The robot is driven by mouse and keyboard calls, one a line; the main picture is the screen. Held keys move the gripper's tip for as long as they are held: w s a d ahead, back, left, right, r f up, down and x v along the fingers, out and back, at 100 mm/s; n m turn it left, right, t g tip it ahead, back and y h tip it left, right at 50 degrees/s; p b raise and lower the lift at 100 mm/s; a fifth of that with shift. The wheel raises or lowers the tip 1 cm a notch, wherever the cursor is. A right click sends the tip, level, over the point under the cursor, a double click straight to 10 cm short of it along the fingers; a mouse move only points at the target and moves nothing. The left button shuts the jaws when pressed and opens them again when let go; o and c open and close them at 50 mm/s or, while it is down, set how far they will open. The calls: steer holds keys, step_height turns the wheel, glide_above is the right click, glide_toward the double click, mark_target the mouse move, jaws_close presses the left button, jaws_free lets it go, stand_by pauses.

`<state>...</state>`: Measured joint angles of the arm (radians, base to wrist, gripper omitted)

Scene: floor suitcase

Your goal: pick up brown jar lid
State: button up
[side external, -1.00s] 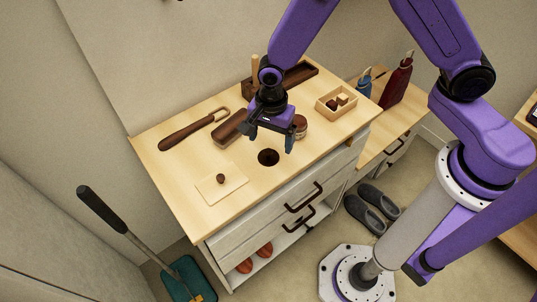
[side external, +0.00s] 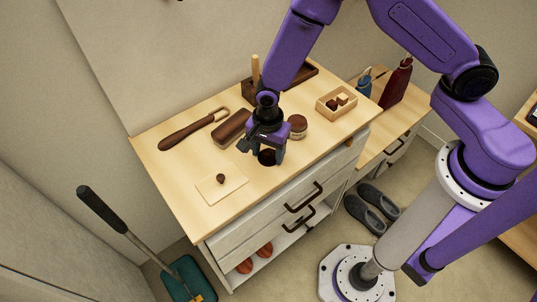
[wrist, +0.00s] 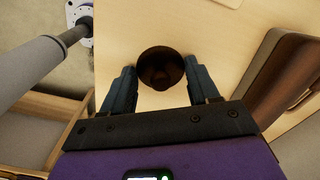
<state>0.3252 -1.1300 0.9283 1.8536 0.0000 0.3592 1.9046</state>
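The brown jar lid (side external: 267,158) is a dark round disc lying flat on the light wooden cabinet top, near its front edge. In the wrist view the lid (wrist: 161,66) sits centred between and slightly beyond my two fingertips. My gripper (side external: 262,150) is open above the lid, pointing down, with one finger on either side of it. In the side view the gripper partly covers the lid. I cannot tell the exact height of the fingertips.
A round brown jar (side external: 297,127) stands right of my gripper. A brown brush (side external: 232,127) lies behind-left, with a shoehorn (side external: 188,133) further left. A pale card (side external: 221,184) with a small dark lump lies front-left. A small wooden box (side external: 336,103) sits at the right.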

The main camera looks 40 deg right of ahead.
stand_by(0.3)
steer(key=shift+r, duration=0.5)
step_height(320, 180, up, 2)
steer(key=s+d+r, duration=0.7)
steer(key=s+r, duration=0.3)
steer(key=s, duration=0.2)
steer(key=m, duration=0.6)
glide_toward(296, 122)
steer(key=shift+d+f, duration=0.1)
steer(key=shift+f, duration=3)
steer(key=shift+f, duration=0.15)
